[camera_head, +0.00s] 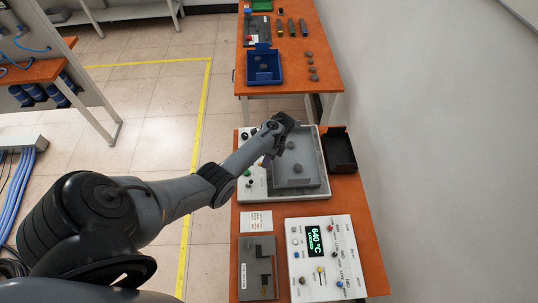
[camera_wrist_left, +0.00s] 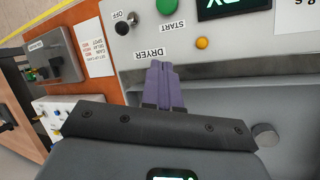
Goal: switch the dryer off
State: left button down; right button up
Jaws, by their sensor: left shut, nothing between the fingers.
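The dryer (camera_head: 326,188) is a light grey box with a shallow tray, in the middle of the near table. Its panel shows upside down in the left wrist view, with the word DRYER (camera_wrist_left: 149,53), a black OFF button (camera_wrist_left: 122,27), a green START button (camera_wrist_left: 168,6) and a yellow lamp (camera_wrist_left: 202,43). My left gripper (camera_wrist_left: 160,68) is shut and empty, its purple fingers pointing at the panel near the DRYER label. The fingertips look short of the OFF button; contact is not clear. In the head view my arm hides part of the panel. My right gripper is not in view.
A white control box (camera_head: 322,280) reading 640 °C and a grey fixture plate (camera_head: 257,285) stand at the table's front. A black bin (camera_head: 339,150) is right of the dryer. A second table (camera_head: 300,85) behind holds a blue tray (camera_head: 264,80) and small parts.

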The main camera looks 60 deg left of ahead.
aim_at(249, 183)
pick_arm(q)
jog(key=x, duration=0.3)
jog(key=shift+s+f, duration=0.1)
jog(key=shift+f, duration=0.15)
jog(key=s+p, duration=0.1)
jog(key=s, duration=0.1)
jog(key=shift+s+d+r+p, duration=0.15)
jog(key=shift+s+d+p, duration=0.2)
jog(key=shift+d+p, duration=0.05)
jog(key=shift+s+d, duration=0.2)
jog(key=shift+s, duration=0.45)
jog(key=shift+p, duration=0.35)
